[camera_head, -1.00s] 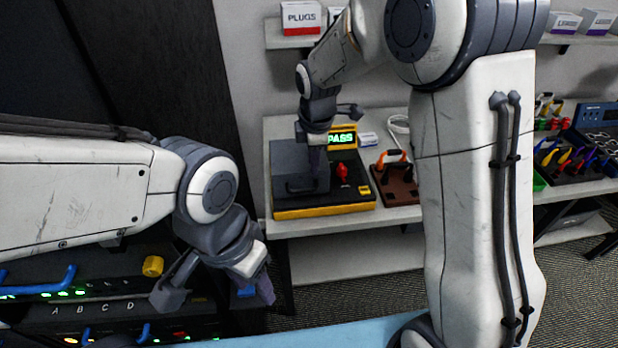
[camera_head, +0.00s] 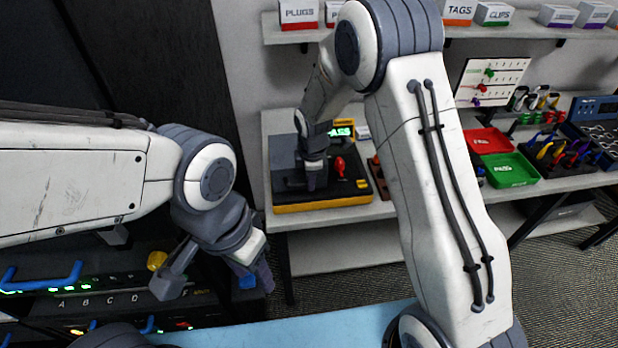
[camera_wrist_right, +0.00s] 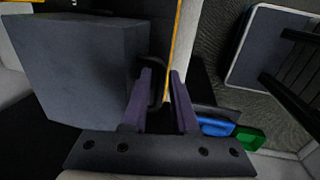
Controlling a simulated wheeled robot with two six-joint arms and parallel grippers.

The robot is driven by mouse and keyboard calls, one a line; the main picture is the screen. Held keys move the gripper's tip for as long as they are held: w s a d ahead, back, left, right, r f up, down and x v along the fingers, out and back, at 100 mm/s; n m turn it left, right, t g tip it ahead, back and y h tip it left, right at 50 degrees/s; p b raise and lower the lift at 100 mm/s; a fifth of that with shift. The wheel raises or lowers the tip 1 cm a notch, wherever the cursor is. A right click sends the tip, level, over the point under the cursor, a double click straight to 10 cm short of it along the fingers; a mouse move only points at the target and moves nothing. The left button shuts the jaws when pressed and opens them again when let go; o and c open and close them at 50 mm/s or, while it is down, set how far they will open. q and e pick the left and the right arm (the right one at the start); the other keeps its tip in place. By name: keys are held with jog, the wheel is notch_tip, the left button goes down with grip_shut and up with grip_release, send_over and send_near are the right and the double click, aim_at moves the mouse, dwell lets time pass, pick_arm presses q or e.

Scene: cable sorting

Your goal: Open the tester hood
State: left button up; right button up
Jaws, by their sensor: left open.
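The tester (camera_head: 330,203) stands on the bench at the back, with a yellow base, a lit green PASS screen (camera_head: 341,132) and a red switch (camera_head: 341,166). Its grey hood (camera_head: 284,154) looks shut. My right gripper (camera_head: 316,184) is at the hood and partly hides it. In the right wrist view, the hood's grey block (camera_wrist_right: 75,70) is left of my right gripper (camera_wrist_right: 160,88). A thin dark handle (camera_wrist_right: 158,72) shows between its fingers; whether they grip it is unclear. My left gripper (camera_head: 215,284) is open and apart from the tester, in front of the rack.
A rack (camera_head: 105,283) with lit ports and blue handles is at lower left. A red tray (camera_head: 487,141) and a green tray (camera_head: 512,170) sit on the bench to the right, below a white board (camera_head: 490,80). Labelled boxes line the shelf above.

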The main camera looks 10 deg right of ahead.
grip_shut()
jog(key=shift+s, duration=0.1)
dwell(1.1)
